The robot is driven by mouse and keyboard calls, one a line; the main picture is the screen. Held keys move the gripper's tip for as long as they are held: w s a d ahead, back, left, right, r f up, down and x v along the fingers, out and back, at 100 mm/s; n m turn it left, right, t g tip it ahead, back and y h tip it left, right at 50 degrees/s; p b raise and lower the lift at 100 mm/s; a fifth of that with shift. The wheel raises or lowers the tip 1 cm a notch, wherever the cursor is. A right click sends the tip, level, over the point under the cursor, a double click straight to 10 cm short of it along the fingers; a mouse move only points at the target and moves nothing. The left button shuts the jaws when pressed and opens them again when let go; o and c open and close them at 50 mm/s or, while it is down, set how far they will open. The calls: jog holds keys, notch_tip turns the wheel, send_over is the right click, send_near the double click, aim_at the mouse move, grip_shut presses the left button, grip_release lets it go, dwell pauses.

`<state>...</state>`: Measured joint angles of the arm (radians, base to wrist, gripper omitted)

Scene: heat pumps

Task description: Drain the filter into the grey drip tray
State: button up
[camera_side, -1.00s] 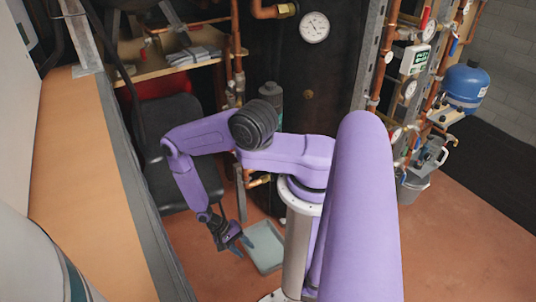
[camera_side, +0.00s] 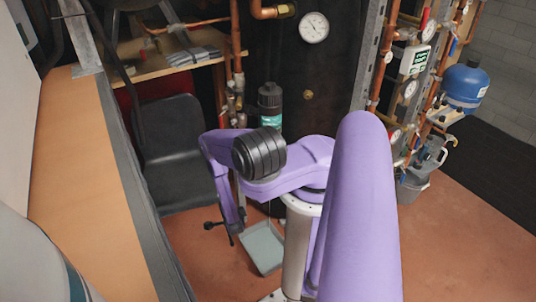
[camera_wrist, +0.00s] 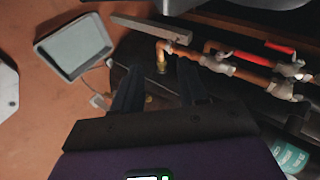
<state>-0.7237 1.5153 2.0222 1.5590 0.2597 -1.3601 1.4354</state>
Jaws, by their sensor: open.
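The filter (camera_side: 270,105) is a dark upright canister with a teal label, on the pipework behind my arm. Part of a teal label (camera_wrist: 291,156) shows at the lower right of the wrist view. The grey drip tray (camera_side: 262,250) lies on the floor left of my pedestal; it looks empty. It also shows at the upper left of the wrist view (camera_wrist: 74,48). My gripper (camera_wrist: 160,76) is open and empty, its two dark fingers pointing towards a brass fitting (camera_wrist: 161,63) on a copper pipe. I cannot tell whether they touch it.
Copper pipes with red-handled valves (camera_wrist: 280,48) run across the right of the wrist view. A black chair (camera_side: 178,150) stands left of my arm, and a wooden worktop (camera_side: 90,190) runs along the left. Floor is clear around the tray.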

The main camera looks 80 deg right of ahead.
jog(key=s+d+r+m+g+h, duration=0.35)
jog(key=s+r+h, duration=0.45)
jog(key=s+r, duration=0.35)
jog(key=shift+t, duration=0.25)
jog(key=d, duration=0.6)
jog(key=w+d, duration=0.1)
jog(key=d, duration=0.4)
jog(key=w+d, duration=0.1)
jog(key=d, duration=0.5)
jog(key=shift+w+d+r, duration=0.25)
jog(key=shift+d+r, duration=0.1)
jog(key=shift+c, duration=0.2)
grip_shut()
